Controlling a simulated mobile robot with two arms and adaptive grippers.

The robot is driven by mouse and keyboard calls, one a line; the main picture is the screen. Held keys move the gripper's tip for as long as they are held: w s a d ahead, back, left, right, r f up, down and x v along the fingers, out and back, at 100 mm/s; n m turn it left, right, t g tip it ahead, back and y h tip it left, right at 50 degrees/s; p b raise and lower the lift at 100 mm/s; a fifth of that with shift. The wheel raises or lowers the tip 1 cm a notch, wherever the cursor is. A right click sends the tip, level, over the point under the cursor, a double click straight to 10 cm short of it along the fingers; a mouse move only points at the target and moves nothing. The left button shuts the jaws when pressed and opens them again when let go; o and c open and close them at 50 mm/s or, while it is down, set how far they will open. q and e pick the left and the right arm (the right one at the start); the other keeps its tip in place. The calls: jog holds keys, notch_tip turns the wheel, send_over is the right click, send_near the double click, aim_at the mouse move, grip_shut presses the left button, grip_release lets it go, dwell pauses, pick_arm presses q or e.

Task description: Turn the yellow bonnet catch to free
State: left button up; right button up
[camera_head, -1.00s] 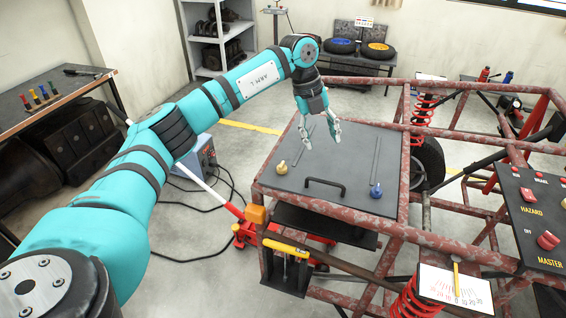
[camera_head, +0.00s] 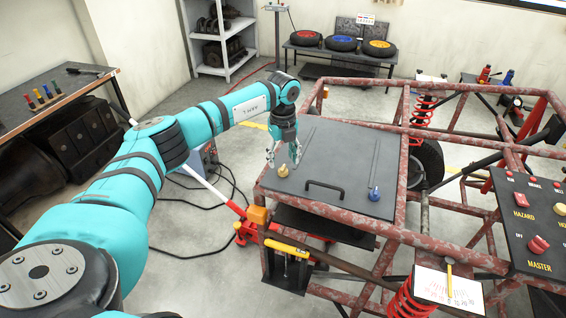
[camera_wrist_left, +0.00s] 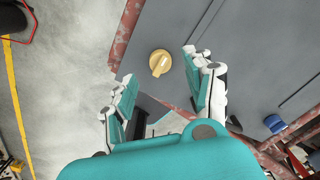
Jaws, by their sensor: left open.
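The yellow bonnet catch (camera_head: 283,170) sits near the left corner of the dark grey bonnet panel (camera_head: 335,150). In the left wrist view the yellow catch (camera_wrist_left: 160,63) is a round knob with a raised bar, lying ahead of the space between the fingers. My left gripper (camera_head: 284,162) is open above and close to the catch, with its fingers on either side of it in the head view. In the left wrist view the gripper (camera_wrist_left: 163,92) is empty, and no contact with the catch shows. My right gripper is not in view.
A blue catch (camera_head: 375,194) and a black handle (camera_head: 324,189) are also on the bonnet. Red rusty tubes (camera_head: 440,240) frame the chassis. A switch panel (camera_head: 535,225) stands at the right. A workbench (camera_head: 50,95) is at the left.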

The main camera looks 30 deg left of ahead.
aim_at(283, 167)
pick_arm(q)
jog(key=shift+f+p, duration=0.3)
jog(key=shift+f, duration=1.75)
